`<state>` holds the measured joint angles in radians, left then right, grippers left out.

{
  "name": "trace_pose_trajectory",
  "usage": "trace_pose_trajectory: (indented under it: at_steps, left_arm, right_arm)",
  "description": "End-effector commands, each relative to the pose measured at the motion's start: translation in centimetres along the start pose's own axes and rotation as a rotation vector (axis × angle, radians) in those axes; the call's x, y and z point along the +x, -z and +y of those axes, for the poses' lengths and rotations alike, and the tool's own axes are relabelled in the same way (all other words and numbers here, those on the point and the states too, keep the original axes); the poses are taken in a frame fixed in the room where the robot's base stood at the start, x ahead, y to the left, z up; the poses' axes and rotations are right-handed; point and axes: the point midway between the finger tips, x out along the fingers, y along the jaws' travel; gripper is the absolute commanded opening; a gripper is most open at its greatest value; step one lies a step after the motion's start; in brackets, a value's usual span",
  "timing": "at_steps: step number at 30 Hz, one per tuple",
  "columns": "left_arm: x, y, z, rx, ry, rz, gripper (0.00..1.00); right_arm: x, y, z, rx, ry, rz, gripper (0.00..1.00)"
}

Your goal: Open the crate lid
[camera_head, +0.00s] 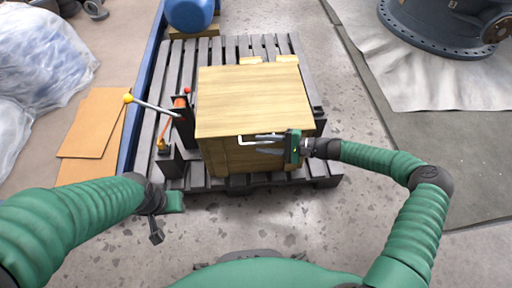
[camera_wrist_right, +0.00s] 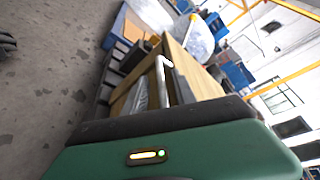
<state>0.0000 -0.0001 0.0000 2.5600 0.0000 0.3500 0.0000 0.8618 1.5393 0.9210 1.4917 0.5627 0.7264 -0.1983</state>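The wooden crate (camera_head: 225,155) stands on a dark slatted pallet in the head view. Its flat lid (camera_head: 252,98) lies closed on top. A white bar handle (camera_head: 258,138) runs along the lid's front edge; it also shows in the right wrist view (camera_wrist_right: 162,82). My right gripper (camera_head: 272,147) is at the crate's front, just below the handle's right part. Its fingers point left; whether they touch the handle or are parted is unclear. My left gripper (camera_head: 157,232) hangs low at the left, away from the crate, its fingers hard to make out.
The pallet (camera_head: 330,180) extends around the crate. A lever stand with a yellow-knobbed lever (camera_head: 150,104) stands close at the crate's left. A blue rounded object (camera_head: 188,14) is behind. A large flanged valve part (camera_head: 450,28) lies at the upper right. The floor in front is clear.

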Motion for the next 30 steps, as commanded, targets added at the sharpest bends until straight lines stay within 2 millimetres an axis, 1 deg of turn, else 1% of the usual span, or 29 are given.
trace_pose_trajectory:
  at_steps: [1, 3, 6, 14, 17, 21, 22, 30]
  left_arm:
    - [0.8, -0.2, 0.0, 0.0, 0.0, 0.0, 0.36]
    - [1.1, -0.3, 0.0, 0.0, 0.0, 0.0, 0.36]
    - [1.2, -0.3, 0.0, 0.0, 0.0, 0.0, 0.36]
    - [1.1, -0.3, 0.0, 0.0, 0.0, 0.0, 0.36]
    - [1.1, -0.3, 0.0, 0.0, 0.0, 0.0, 0.36]
    - [1.1, -0.3, 0.0, 0.0, 0.0, 0.0, 0.36]
    - [1.1, -0.3, 0.0, 0.0, 0.0, 0.0, 0.36]
    - [1.1, -0.3, 0.0, 0.0, 0.0, 0.0, 0.36]
  right_arm:
    - [1.1, 0.2, 0.4, 0.0, -0.001, -0.001, 0.32]
    - [2.0, 0.1, 0.2, 0.0, 0.0, -0.001, 0.32]
    - [2.7, 0.1, 0.1, 0.001, 0.0, 0.001, 0.32]
    - [2.9, 0.0, -0.1, 0.001, 0.0, 0.001, 0.32]
    - [2.9, 0.0, -0.1, 0.001, 0.0, 0.001, 0.21]
    - [2.9, 0.0, 0.0, 0.001, 0.0, 0.001, 0.02]
    - [2.9, 0.0, 0.0, 0.001, 0.0, 0.001, 0.0]
    - [2.9, 0.0, 0.0, 0.001, -0.001, 0.001, 0.0]
